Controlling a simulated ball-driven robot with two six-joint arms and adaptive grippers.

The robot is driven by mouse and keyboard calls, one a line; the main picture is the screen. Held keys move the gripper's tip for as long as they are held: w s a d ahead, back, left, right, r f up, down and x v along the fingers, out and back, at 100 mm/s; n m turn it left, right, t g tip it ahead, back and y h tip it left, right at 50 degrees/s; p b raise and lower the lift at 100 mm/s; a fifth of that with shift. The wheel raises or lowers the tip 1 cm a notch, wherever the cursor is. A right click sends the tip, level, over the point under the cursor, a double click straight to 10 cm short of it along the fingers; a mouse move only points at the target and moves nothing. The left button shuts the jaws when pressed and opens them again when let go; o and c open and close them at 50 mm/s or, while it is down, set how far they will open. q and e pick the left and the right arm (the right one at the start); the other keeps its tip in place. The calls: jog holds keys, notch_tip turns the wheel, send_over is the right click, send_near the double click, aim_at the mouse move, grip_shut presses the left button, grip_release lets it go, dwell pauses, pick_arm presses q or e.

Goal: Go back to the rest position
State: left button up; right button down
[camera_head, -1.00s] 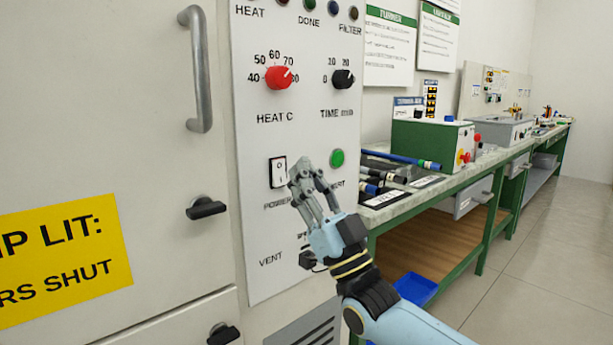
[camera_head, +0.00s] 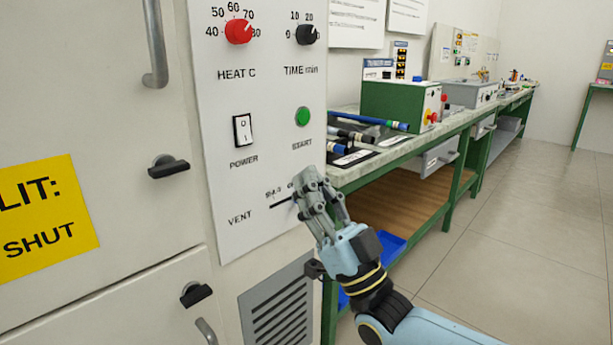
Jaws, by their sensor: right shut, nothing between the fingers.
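My right gripper (camera_head: 310,184) is in the middle of the head view, at the right edge of the white control panel (camera_head: 255,185). Its grey fingers are shut with nothing between them. They overlap the end of the vent scale in the picture; I cannot tell whether they touch the panel. My blue right arm comes in from the lower right. My left gripper is not in view.
The panel has a red heat knob (camera_head: 238,32), a black time knob (camera_head: 306,35), a power switch (camera_head: 243,130) and a green start button (camera_head: 302,117). A green-framed workbench (camera_head: 395,153) with rods and a green box (camera_head: 398,104) stands behind. Floor at right is clear.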

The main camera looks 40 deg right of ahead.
dwell(0.4)
jog(key=s+f+g+h, duration=0.1)
jog(key=s+f+g, duration=0.3)
jog(key=f, duration=0.9)
jog(key=s+f+m+g+h, duration=0.15)
jog(key=f+g, duration=0.35)
jog(key=f, duration=0.8)
jog(key=s+f+g+h, duration=0.1)
jog(key=s+f+g, duration=0.3)
jog(key=f, duration=1)
jog(key=s+f+g, duration=0.7)
jog(key=s+f, duration=0.7)
jog(key=s, duration=0.1)
jog(key=s+f+g, duration=0.2)
jog(key=s+g, duration=0.1)
jog(key=s, duration=0.5)
jog(key=s+f+g, duration=0.3)
jog(key=s+g, duration=0.1)
jog(key=s, duration=0.5)
jog(key=shift+s+a+n, duration=0.2)
jog(key=shift+a+n, duration=0.2)
jog(key=shift+n, duration=0.05)
